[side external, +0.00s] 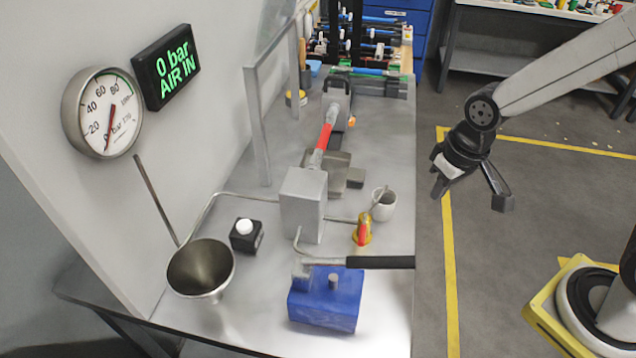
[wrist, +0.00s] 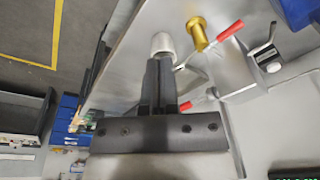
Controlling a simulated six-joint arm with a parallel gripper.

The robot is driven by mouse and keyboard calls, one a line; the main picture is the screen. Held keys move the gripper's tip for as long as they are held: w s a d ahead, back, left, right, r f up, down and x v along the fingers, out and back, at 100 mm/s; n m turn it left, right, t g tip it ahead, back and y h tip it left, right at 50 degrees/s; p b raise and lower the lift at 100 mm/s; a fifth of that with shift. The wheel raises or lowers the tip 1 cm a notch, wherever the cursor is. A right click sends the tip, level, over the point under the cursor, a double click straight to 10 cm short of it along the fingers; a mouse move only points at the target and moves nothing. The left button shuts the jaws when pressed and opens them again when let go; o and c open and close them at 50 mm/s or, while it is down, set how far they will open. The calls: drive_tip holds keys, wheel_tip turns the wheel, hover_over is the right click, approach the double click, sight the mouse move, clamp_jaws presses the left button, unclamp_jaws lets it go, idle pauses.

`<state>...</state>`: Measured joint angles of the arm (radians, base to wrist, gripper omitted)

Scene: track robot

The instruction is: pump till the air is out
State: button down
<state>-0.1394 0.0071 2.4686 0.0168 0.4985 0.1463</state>
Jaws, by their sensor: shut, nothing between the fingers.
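A blue pump block (side external: 327,300) stands at the front of the metal bench. Its lever with a black grip (side external: 380,262) lies about level and reaches over the bench's right edge. The display (side external: 166,66) reads "0 bar AIR IN" in green. The gauge (side external: 90,112) has its red needle near the low end. A brass valve with a red lever (side external: 363,232) sits behind the lever; it also shows in the wrist view (wrist: 198,36). My gripper (side external: 440,190) hangs right of the bench, apart from the lever. Its fingers (wrist: 158,64) are together and empty.

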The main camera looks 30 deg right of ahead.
drive_tip(key=s+a+r+g, duration=0.1)
drive_tip(key=a+r, duration=0.1)
drive_tip(key=a, duration=0.3)
drive_tip(key=s+a+r+g, duration=0.1)
drive_tip(key=a+r, duration=0.2)
drive_tip(key=a, duration=0.3)
drive_tip(key=s+a+r+g, duration=0.1)
drive_tip(key=s+a+r, duration=0.1)
drive_tip(key=a, duration=0.3)
drive_tip(key=shift+a+r+m, duration=0.3)
drive_tip(key=shift+a+r, duration=0.1)
drive_tip(key=shift+r, duration=0.2)
drive_tip(key=shift+f, duration=0.15)
